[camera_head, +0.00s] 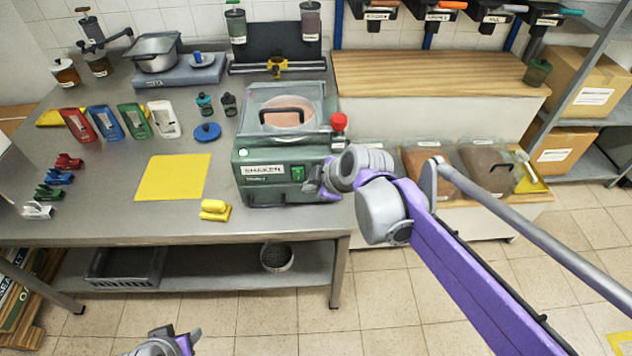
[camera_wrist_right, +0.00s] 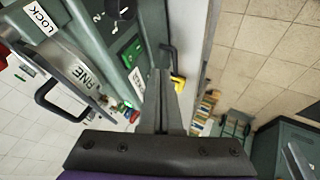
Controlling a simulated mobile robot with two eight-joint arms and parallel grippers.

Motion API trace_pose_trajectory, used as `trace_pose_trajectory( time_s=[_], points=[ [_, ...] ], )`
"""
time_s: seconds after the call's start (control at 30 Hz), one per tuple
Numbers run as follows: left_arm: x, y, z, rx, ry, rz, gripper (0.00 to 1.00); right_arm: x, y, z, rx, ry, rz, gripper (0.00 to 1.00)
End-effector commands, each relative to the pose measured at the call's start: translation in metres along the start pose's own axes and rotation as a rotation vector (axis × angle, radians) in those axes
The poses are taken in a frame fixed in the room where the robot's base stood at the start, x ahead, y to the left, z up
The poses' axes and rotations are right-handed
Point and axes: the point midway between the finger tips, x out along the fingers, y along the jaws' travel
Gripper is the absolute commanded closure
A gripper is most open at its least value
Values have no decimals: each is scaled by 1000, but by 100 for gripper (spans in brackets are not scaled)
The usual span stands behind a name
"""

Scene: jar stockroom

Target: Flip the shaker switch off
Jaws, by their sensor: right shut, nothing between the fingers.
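The shaker (camera_head: 265,187) is a dark green box with a clear lid, standing at the right end of the steel table. Its green switch (camera_head: 298,172) is on the front panel, right of the white "SHAKER" label. The switch also shows in the right wrist view (camera_wrist_right: 133,50). My right gripper (camera_head: 311,187) is close in front of the panel, just right of and below the switch. In the wrist view its fingers (camera_wrist_right: 160,78) are shut and empty; contact with the switch is not clear. My left gripper (camera_head: 178,340) is partly in view at the bottom edge, away from the table.
A red knob (camera_head: 339,122) stands at the shaker's right corner. A yellow block (camera_head: 215,210) and a yellow mat (camera_head: 172,177) lie left of the shaker. Clear bins (camera_head: 487,166) stand to the right. Floor in front of the table is free.

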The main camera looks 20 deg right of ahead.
Motion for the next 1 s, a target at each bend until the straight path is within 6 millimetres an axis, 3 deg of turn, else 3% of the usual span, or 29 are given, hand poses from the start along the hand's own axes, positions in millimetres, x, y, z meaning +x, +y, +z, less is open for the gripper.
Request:
trace_pose_trajectory(
  time_s=[0.2,0.3,0.5,1.0],
  points=[
    [5,0,4,0,-3,0,50,48,-1,0,-1,0,-1,100],
    [2,0,2,0,-1,0,50,52,17,-1,1,-1,1,100],
    [0,0,0,0,0,0,50,59,34,-3,1,0,0,100],
    [-3,0,-2,0,2,0,50,60,42,-3,11,-6,-23,100]
  ],
)
